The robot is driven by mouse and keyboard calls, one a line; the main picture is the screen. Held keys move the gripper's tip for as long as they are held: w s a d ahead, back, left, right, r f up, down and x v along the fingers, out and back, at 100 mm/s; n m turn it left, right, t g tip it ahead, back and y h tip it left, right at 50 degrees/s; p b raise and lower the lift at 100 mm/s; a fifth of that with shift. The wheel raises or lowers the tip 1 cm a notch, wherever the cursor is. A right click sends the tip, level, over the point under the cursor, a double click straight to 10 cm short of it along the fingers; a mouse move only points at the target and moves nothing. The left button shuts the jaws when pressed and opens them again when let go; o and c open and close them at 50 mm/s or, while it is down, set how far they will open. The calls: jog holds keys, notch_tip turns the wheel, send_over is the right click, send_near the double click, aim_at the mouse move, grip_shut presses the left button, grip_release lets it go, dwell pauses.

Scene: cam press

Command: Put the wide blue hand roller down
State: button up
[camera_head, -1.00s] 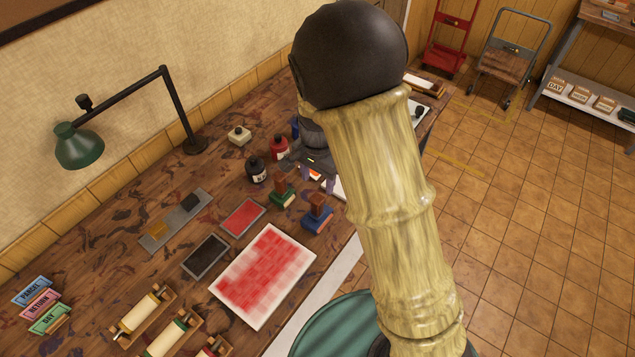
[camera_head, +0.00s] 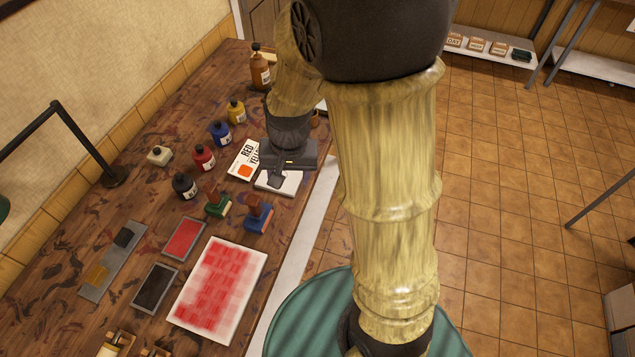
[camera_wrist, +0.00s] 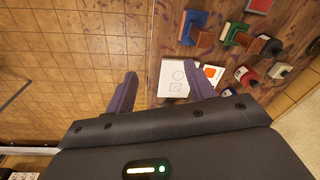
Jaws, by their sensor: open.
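My arm hides part of the bench's right side.
A green block with a wooden handle (camera_head: 217,203), a black bottle (camera_head: 184,186), a red bottle (camera_head: 203,158) and a blue bottle (camera_head: 220,134) stand nearby. A red-printed sheet (camera_head: 218,290) and ink pads lie in front. Wooden cradles (camera_head: 117,343) are cut off at the lower edge.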

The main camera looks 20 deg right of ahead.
jog(key=s+d+r+n+t, duration=0.1)
jog(key=s+d+r+n, duration=0.1)
jog(key=s, duration=0.4)
jog(key=d+n, duration=0.1)
jog(key=d, duration=0.1)
jog(key=shift+s+d+r+n, duration=0.2)
jog(key=shift+s+d+n, duration=0.1)
jog(key=shift+d, duration=0.1)
dwell(0.5)
